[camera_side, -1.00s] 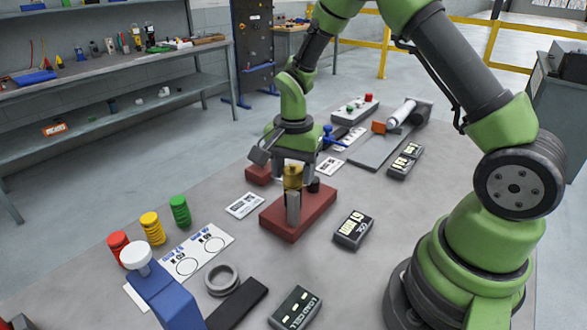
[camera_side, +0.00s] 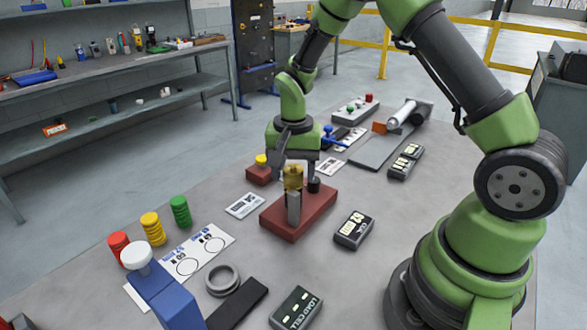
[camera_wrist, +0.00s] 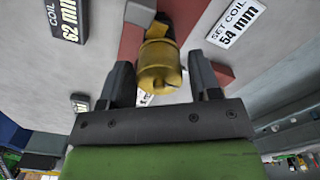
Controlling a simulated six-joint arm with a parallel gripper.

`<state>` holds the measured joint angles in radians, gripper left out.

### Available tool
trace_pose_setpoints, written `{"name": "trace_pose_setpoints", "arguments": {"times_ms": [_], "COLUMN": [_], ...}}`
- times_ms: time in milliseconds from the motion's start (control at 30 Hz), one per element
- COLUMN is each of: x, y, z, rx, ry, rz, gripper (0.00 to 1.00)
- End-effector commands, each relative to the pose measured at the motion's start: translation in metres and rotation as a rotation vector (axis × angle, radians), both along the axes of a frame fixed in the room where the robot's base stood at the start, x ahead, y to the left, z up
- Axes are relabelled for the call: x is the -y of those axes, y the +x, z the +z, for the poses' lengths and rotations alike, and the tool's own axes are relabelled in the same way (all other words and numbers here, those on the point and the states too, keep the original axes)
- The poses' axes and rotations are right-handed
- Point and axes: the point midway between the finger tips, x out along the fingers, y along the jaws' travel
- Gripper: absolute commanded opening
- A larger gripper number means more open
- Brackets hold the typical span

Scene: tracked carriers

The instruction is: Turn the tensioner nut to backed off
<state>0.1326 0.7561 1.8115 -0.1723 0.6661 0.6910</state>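The tensioner nut is a brass-coloured cylinder (camera_side: 293,177) on top of a post on a dark red block (camera_side: 310,216) in the side view. In the wrist view the nut (camera_wrist: 159,72) sits between my two dark fingers, with a visible gap on each side. My gripper (camera_side: 296,168) points down over the nut and is open; it also shows in the wrist view (camera_wrist: 162,78). A black readout (camera_wrist: 66,18) shows "COIL 62 mm". A white card (camera_wrist: 233,25) reads "SET COIL 54 mm".
A small dark cylinder (camera_side: 314,185) stands on the red block near the nut. Behind is another red block (camera_side: 257,175) with a yellow knob (camera_side: 261,159). Red, yellow and green coils (camera_side: 152,228) and a blue stand (camera_side: 168,295) are at left front.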

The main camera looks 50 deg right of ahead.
Motion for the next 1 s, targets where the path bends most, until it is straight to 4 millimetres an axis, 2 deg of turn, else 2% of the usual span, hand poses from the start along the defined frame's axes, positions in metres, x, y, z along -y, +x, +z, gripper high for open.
{"name": "trace_pose_setpoints", "arguments": {"times_ms": [367,467,800,1000], "x": [0.0,0.0,0.0,0.0], "y": [0.0,0.001,0.001,0.0], "z": [0.004,0.016,0.081,0.098], "rx": [0.002,0.006,0.006,0.002], "ry": [0.0,-0.001,-0.001,0.0], "rz": [-0.002,-0.001,-0.003,-0.002], "gripper": [0.67,0.67,0.67,0.67]}}
